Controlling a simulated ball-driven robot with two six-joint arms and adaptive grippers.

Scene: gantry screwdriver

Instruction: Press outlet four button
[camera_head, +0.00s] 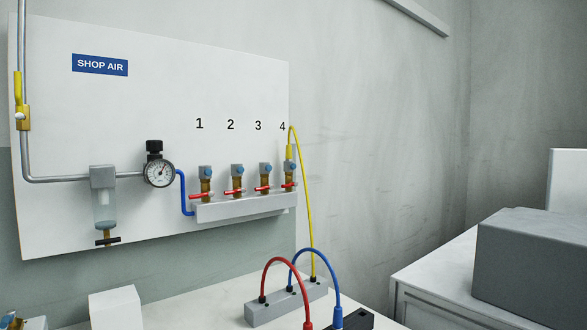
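The outlet four valve (289,178) sits at the right end of a grey manifold (240,207) on the white wall panel, under the number 4 (283,127). It has a brass body, a small blue button (292,167) near its top and a red lever (289,185). A yellow hose (306,210) is plugged into its top and runs down to a grey block. Outlets one (206,183), two (238,180) and three (265,177) stand to its left with no hose on top. Neither of my grippers shows in this view.
A pressure gauge (159,172) and a filter bowl (104,205) are left of the outlets. Below, a grey block (285,303) on the white bench holds red (283,260) and blue (322,254) hoses. A grey box (535,258) stands at the right. The wall right of the panel is bare.

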